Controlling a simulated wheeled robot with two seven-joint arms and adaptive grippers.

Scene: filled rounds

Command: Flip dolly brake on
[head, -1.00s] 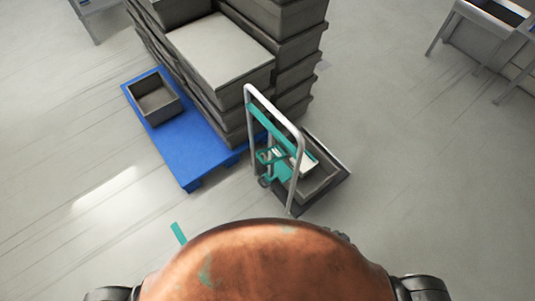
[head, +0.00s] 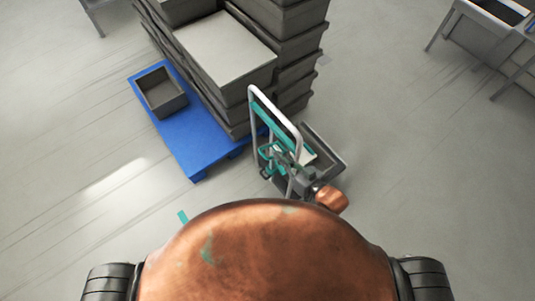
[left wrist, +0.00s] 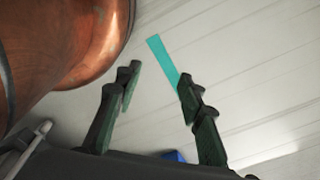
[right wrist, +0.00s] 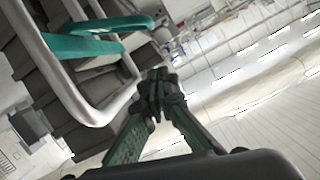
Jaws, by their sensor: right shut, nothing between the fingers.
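The dolly stands ahead in the head view, with a silver tube handle (head: 296,128), teal parts and a dark grey deck or bin (head: 329,155). Its handle (right wrist: 95,112) and a teal bar (right wrist: 95,27) fill the upper left of the right wrist view. I cannot make out the brake or its position. My right gripper (head: 284,158) is at the dolly's handle frame in the head view. In the right wrist view its fingertips (right wrist: 155,88) are together and empty, beside the handle tube; contact cannot be told. My left gripper (left wrist: 160,84) is open and empty above the floor.
A blue pallet (head: 205,150) with stacked grey crates (head: 290,55) and a small open bin (head: 160,92) stands left of and behind the dolly. A teal floor strip (head: 183,217) lies nearby. Tables (head: 490,14) stand far right. The floor right of the dolly is clear.

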